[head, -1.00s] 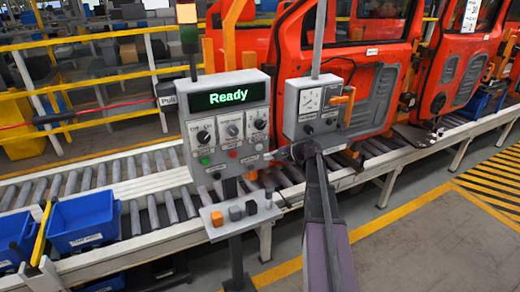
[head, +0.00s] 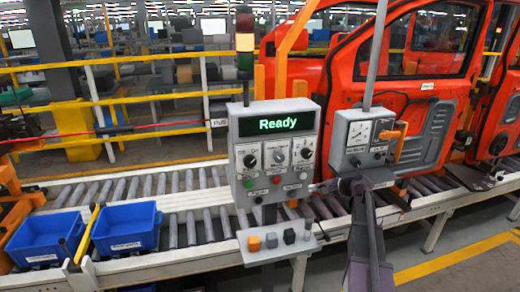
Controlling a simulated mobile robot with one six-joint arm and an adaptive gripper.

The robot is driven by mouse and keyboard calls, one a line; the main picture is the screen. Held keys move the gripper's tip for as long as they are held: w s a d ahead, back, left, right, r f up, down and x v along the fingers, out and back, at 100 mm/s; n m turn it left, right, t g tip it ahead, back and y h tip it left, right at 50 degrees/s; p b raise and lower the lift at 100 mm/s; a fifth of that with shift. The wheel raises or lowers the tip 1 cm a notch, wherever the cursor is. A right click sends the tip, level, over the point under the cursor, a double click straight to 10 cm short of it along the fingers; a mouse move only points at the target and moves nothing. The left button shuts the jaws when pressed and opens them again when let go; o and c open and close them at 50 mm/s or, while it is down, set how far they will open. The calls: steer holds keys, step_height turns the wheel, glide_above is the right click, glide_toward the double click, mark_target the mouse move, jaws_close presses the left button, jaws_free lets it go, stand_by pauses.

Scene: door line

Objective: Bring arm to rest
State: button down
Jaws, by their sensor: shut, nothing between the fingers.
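My arm rises from the bottom right of the head view. My gripper (head: 322,188) is at its far end, pointing left, close to the lower right corner of the grey control panel (head: 273,152). The fingers look small and shut with nothing in them. Whether they touch the panel I cannot tell. The panel's green display reads "Ready", with several knobs and buttons below it. A smaller grey box (head: 362,138) with a dial and an orange handle (head: 398,140) stands just behind and above my wrist.
A small shelf (head: 277,240) with orange, dark and grey blocks juts out below the panel. A roller conveyor (head: 180,215) runs behind, with blue bins (head: 125,228) at left. Red car doors (head: 420,85) stand on the line. Yellow-marked floor (head: 460,258) at lower right is open.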

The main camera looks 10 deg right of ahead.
steer(key=s+a+f+n+g+h+b, duration=0.2)
steer(key=s+a+f+n+g+h, duration=0.2)
steer(key=s+a, duration=0.7)
steer(key=s+a+f+n+g+h+b, duration=0.3)
steer(key=s+a+f+n, duration=0.6)
steer(key=s+a+f, duration=0.3)
steer(key=s+g+h, duration=0.1)
steer(key=g, duration=0.1)
steer(key=shift+a+f+g+h+b, duration=0.2)
steer(key=shift+f+g+h+b, duration=0.05)
steer(key=shift+g+h+b, duration=0.1)
steer(key=shift+w, duration=0.1)
stand_by(1.7)
